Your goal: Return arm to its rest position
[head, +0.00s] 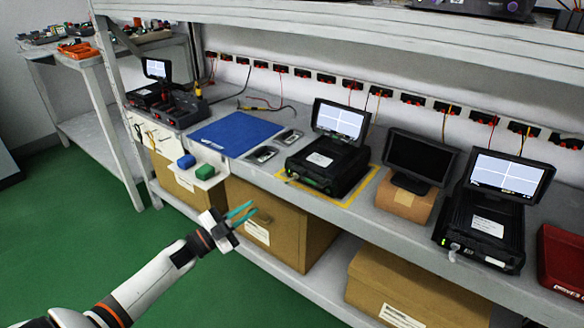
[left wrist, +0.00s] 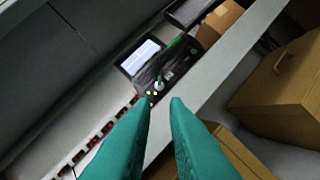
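My left gripper (head: 241,214) comes in from the lower left in the head view. Its two teal fingers are apart with nothing between them. It is in the air in front of the bench, over the cardboard boxes on the lower shelf. In the left wrist view its fingers (left wrist: 162,104) also show apart and empty, with a black device (left wrist: 165,70) beyond them. My right gripper is in neither view.
The grey bench holds a blue mat (head: 237,132), a black unit with a lit screen (head: 325,160), a dark monitor (head: 419,160) and another unit (head: 486,225). A red bin (head: 562,262) is at the right. Cardboard boxes (head: 262,222) fill the lower shelf. Green floor is clear at left.

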